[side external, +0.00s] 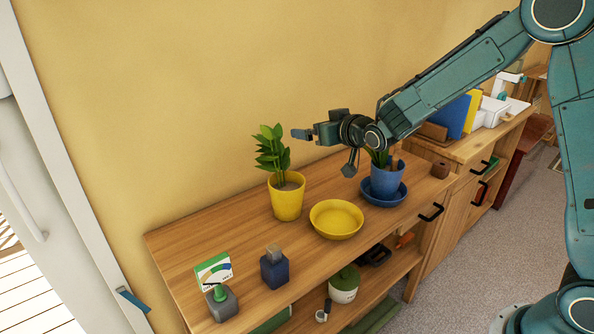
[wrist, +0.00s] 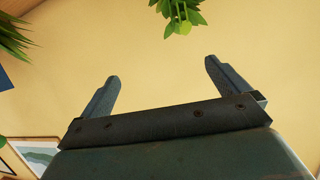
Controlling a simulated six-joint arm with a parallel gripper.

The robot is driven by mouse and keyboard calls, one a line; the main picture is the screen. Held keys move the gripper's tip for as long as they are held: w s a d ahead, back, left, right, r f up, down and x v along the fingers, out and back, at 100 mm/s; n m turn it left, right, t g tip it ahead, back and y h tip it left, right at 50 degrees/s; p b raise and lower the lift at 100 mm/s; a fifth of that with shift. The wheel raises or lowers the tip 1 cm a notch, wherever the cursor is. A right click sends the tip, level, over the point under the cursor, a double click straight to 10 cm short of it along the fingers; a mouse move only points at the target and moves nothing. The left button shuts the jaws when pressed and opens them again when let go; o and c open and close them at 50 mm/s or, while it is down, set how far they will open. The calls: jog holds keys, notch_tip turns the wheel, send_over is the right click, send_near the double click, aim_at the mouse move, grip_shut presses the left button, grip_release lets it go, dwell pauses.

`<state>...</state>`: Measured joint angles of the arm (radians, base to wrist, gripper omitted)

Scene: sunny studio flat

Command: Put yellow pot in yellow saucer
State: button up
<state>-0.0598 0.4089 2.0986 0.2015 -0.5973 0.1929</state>
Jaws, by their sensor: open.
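The yellow pot (side external: 287,201) with a leafy green plant (side external: 271,150) stands upright on the wooden cabinet top. The yellow saucer (side external: 336,219) lies empty on the same top, just right of the pot and nearer the front edge. My gripper (side external: 322,150) is above the top, right of the plant and higher than the saucer, apart from both. In the wrist view my gripper (wrist: 162,80) is open with nothing between its fingers. Plant leaves (wrist: 180,14) show at the top of that view; the yellow pot is not visible there.
A blue pot (side external: 386,181) with a plant stands in a blue saucer (side external: 383,198) below my wrist. A dark blue bottle (side external: 274,268), a grey holder (side external: 221,303) and a card (side external: 213,270) stand at the front left. The yellow wall (side external: 190,110) is close behind.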

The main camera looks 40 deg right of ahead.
jog(key=s+r+g, duration=0.2)
jog(key=s, duration=1.1)
jog(key=s+r+n+g+y, duration=0.1)
jog(key=s+g, duration=0.2)
jog(key=s, duration=1)
jog(key=s+a+r+g, duration=0.1)
jog(key=s+r+g, duration=0.1)
jog(key=s, duration=1.1)
jog(key=shift+r+n+g+y, duration=0.3)
jog(key=shift+r+g+y, duration=0.1)
jog(key=shift+g, duration=0.3)
